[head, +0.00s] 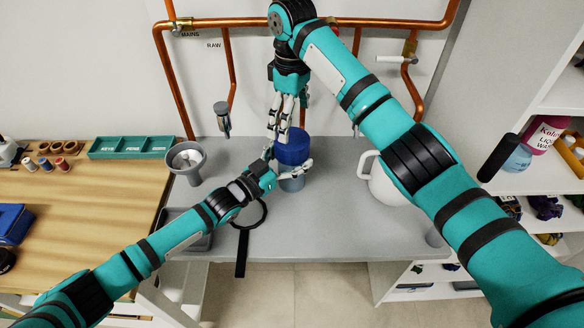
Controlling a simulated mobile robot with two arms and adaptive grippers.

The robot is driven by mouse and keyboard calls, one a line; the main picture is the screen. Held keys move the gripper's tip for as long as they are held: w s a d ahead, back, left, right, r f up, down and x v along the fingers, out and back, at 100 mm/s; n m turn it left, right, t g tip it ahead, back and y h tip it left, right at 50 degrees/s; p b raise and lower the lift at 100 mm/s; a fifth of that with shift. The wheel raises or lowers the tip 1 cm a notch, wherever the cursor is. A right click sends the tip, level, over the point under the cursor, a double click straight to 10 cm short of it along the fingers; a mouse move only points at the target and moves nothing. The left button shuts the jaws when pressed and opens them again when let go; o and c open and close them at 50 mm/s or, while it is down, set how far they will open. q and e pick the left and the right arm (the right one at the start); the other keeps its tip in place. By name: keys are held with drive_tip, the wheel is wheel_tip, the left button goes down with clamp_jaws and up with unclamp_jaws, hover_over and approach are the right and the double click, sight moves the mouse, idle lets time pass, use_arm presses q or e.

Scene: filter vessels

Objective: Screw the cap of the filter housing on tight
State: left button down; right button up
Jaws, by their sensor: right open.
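The filter housing (292,184) stands upright on the grey counter, a short grey-blue vessel partly hidden by my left gripper. The blue cap (293,153) sits on top of it; whether a gap is left beneath cannot be made out. My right gripper (279,132) comes down from above, open, with its fingertips at the upper left of the cap. Contact with the cap cannot be told. My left gripper (287,164) reaches in from the lower left, its fingers spread on either side of the housing just below the cap. Whether they press on it is unclear.
A black ring-shaped wrench (241,240) lies at the counter's (330,232) front edge, handle overhanging. A grey funnel-like vessel (186,160) stands left, a white jug (388,184) right, partly behind my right arm. Copper pipes (235,22) run along the wall behind.

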sight(281, 163)
wheel_tip(281, 163, up, 8)
drive_tip(key=shift+f, duration=0.2)
use_arm(q)
unclamp_jaws()
drive_tip(key=shift+a, duration=0.1)
drive_tip(key=shift+s+a+f, duration=0.1)
drive_tip(key=shift+s+a, duration=0.2)
drive_tip(key=shift+s, duration=0.05)
drive_tip(key=v, duration=0.6)
drive_tip(key=shift+a, duration=0.15)
drive_tip(key=shift+s+a, duration=0.1)
drive_tip(key=shift+s, duration=0.1)
